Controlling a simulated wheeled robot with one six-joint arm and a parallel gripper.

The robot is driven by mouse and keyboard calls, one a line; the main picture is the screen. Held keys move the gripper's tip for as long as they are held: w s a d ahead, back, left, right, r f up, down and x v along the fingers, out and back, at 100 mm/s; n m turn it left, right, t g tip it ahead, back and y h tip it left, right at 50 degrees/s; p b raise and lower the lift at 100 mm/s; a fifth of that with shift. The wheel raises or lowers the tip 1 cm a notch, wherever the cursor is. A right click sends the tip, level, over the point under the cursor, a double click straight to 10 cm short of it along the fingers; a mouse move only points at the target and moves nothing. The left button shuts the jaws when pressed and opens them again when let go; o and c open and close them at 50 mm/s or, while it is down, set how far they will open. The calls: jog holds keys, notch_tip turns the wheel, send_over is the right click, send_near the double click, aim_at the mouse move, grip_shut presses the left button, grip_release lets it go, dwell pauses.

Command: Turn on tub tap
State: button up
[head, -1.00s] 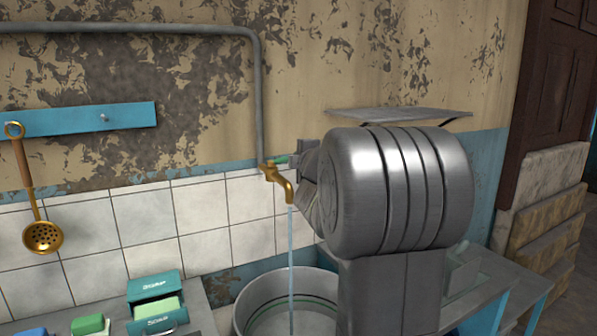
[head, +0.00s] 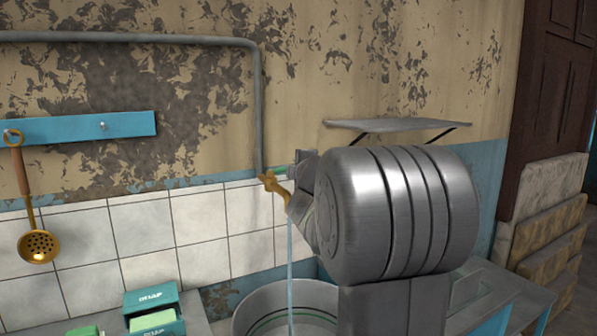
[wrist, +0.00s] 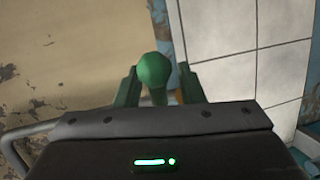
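The brass tub tap (head: 273,184) sits at the lower end of the grey wall pipe. A stream of water (head: 290,262) falls from it into the round metal tub (head: 255,306). My gripper (head: 302,168) is at the tap and hides part of the spout in the head view. In the wrist view, the tap's green handle (wrist: 154,70) with its rounded knob stands between the two fingers of my gripper (wrist: 158,84). The fingers are apart on either side of it, with a gap visible at the right. Contact with the handle cannot be made out.
The grey pipe (head: 258,110) runs along the wall above. A metal shelf (head: 398,126) is at the right, behind my arm. A soap box (head: 152,308) stands on the counter at lower left. A brass skimmer (head: 38,245) hangs from the blue rack (head: 75,128).

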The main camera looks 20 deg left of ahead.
jog(key=shift+s, duration=0.1)
jog(key=p+v, duration=0.2)
jog(key=v, duration=1.1)
jog(key=shift+s+p, duration=0.25)
jog(key=shift+p, duration=0.05)
